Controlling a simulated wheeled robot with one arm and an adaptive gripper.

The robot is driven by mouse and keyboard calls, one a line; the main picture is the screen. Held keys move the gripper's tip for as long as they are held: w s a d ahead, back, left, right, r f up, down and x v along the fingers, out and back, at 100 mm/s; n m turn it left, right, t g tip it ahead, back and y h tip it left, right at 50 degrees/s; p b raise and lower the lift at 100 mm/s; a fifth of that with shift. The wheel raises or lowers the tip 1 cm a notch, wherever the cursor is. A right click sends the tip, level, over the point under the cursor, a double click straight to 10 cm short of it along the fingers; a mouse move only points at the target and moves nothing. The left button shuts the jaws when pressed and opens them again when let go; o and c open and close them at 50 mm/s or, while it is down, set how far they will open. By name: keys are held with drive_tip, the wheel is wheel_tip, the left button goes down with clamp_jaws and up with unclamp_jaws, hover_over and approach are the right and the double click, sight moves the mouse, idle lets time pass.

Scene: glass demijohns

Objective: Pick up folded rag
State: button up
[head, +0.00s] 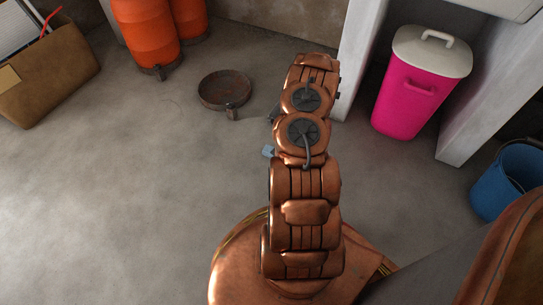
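A small light blue patch (268,151) shows on the concrete floor just left of my copper arm in the head view. It may be the folded rag; most of it seems hidden behind the arm, and I cannot tell its full shape. My arm reaches up the middle of the picture. My gripper's fingers are hidden behind the arm links, so I cannot see whether they hold anything or how far they are from the blue patch.
A dark round shallow pan (224,90) stands on the floor ahead. Orange containers (146,32) and a cardboard box (48,75) are at the upper left. A pink bin (408,98) with a white lid and a blue bucket (507,181) stand right. The left floor is clear.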

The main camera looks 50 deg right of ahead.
drive_tip(key=shift+d+f, duration=0.1)
drive_tip(key=shift+f, duration=0.35)
drive_tip(key=shift+w+b+x, duration=0.2)
drive_tip(key=shift+b+x, duration=0.7)
drive_tip(key=shift+x, duration=0.85)
drive_tip(key=shift+w+b+x, duration=0.2)
drive_tip(key=shift+b+x, duration=0.7)
drive_tip(key=shift+x, duration=0.85)
drive_tip(key=shift+r, duration=0.2)
drive_tip(key=shift+c, duration=0.2)
drive_tip(key=c, duration=1.2)
